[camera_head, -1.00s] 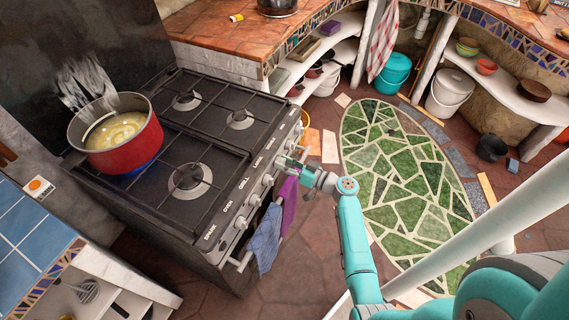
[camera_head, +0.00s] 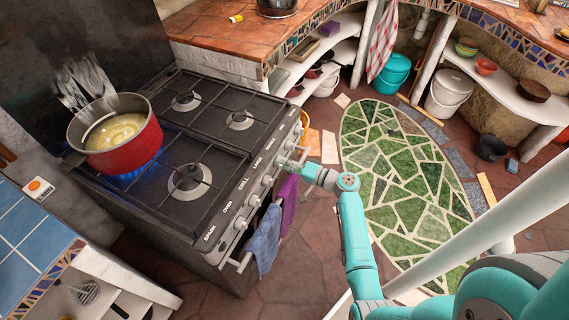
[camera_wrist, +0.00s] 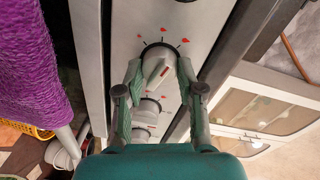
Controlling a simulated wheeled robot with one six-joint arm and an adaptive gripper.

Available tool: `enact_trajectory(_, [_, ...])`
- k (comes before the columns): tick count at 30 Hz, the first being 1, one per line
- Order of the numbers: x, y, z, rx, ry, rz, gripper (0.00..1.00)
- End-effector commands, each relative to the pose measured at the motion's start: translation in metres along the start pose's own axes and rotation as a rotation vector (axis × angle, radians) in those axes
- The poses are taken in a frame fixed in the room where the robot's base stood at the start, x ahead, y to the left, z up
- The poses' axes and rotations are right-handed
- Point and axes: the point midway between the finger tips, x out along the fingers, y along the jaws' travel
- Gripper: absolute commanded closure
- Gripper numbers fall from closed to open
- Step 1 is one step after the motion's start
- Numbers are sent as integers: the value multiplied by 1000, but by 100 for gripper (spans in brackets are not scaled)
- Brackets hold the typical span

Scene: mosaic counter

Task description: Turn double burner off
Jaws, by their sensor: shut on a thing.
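The black-topped stove (camera_head: 205,152) stands at the left with a row of knobs along its front. My gripper (camera_head: 292,163) is at the stove's front panel, towards the far end of the knob row. In the wrist view my gripper (camera_wrist: 159,60) has its fingers on either side of a grey knob (camera_wrist: 158,72) with a red mark, shut on it. Red marks surround this knob on the panel. The knob's label cannot be read, and in the head view my gripper hides it.
Blue and purple towels (camera_head: 265,238) hang on the oven rail below the knobs. The purple towel (camera_wrist: 35,60) fills the left of the wrist view. Another knob (camera_wrist: 147,108) is close by. Green mosaic floor (camera_head: 400,190) is clear to the right.

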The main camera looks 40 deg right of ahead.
Motion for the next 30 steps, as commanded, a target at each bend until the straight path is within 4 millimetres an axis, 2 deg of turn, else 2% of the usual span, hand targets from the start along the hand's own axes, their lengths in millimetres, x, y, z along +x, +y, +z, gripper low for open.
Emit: enact_trajectory(30, [0, 4, -1, 952, -66, 9, 97])
